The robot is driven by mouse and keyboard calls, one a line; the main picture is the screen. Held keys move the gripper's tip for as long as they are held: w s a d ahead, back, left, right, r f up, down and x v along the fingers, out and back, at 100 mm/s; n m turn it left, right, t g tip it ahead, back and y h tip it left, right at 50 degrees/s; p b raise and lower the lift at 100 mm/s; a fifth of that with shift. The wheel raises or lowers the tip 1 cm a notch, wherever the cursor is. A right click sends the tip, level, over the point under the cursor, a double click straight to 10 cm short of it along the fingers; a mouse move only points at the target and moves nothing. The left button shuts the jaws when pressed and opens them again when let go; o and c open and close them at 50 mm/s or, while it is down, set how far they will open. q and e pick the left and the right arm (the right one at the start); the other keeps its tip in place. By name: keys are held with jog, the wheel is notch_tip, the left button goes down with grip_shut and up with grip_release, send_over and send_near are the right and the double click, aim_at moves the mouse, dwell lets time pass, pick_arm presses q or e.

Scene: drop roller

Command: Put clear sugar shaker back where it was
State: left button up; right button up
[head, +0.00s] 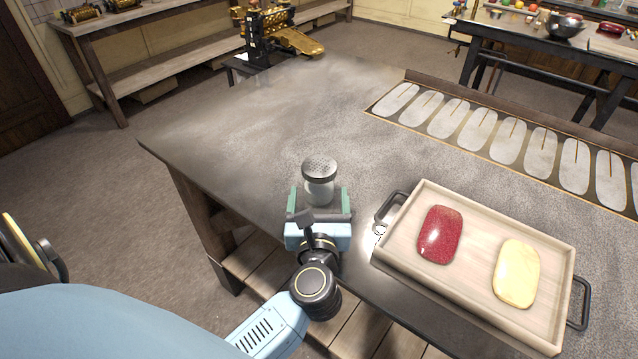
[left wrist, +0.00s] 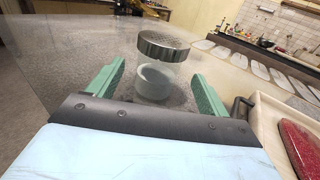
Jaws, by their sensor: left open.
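The clear sugar shaker (head: 319,183) has a perforated metal lid and white sugar inside. It stands upright on the dark speckled tabletop (head: 270,120), near the front edge. My left gripper (head: 320,198) is open, with one green finger on each side of the shaker's near part. In the left wrist view the shaker (left wrist: 158,72) stands between and just beyond the open fingers of the left gripper (left wrist: 160,85), with gaps visible at both sides. My right gripper is not in view.
Just right of the gripper, a wooden tray (head: 405,262) with black handles holds a red bar (head: 440,234) and a pale yellow bar (head: 517,272). Behind it lies a long board (head: 420,121) with several white oval shapes. The table's left and middle are clear.

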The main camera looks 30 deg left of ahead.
pick_arm(q)
jog(key=v, duration=0.6)
jog(key=shift+s+d+b, duration=0.1)
jog(key=shift+s+b, duration=0.1)
jog(key=shift+b, duration=0.2)
